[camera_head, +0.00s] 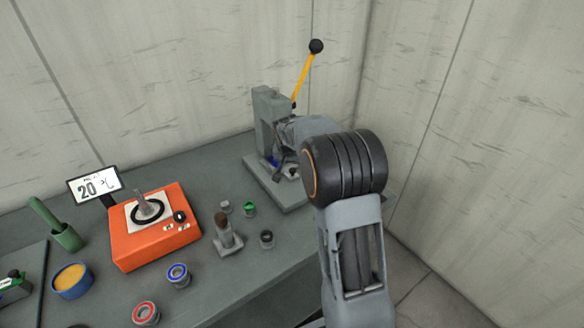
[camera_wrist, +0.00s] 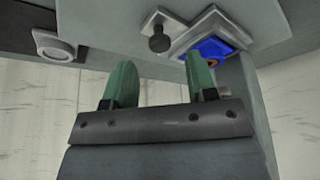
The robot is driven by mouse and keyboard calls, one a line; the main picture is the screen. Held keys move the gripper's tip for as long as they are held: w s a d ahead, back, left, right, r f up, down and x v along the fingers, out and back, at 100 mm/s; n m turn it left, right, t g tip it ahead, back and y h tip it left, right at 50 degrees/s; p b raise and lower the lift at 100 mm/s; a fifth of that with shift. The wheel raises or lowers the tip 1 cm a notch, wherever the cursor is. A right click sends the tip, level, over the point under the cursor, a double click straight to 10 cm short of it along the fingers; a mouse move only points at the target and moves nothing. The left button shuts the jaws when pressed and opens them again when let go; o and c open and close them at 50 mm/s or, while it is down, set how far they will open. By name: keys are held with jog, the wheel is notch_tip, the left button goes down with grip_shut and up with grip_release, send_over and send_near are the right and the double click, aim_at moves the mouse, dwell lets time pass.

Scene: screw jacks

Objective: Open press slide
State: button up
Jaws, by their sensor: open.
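The press (camera_head: 268,118) stands at the back right of the bench, a grey column with a yellow lever (camera_head: 302,78) raised and ending in a black ball. My arm covers part of it. In the wrist view, a light grey angled bracket with a dark round knob (camera_wrist: 159,42) and a blue part (camera_wrist: 211,48) show at the top; I take these for the press slide area. My gripper (camera_wrist: 160,88) has two green fingers spread apart with nothing between them. The knob lies just beyond the gap, apparently untouched. Exact distance cannot be told.
Several small parts, a blue-ringed bearing (camera_head: 178,275) and a red-ringed one (camera_head: 145,313) lie nearer. Walls close in behind and right of the press.

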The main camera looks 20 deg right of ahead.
aim_at(293, 170)
jog(key=shift+x, duration=1.8)
jog(key=shift+c, duration=0.5)
grip_shut()
jog(key=shift+s, duration=0.1)
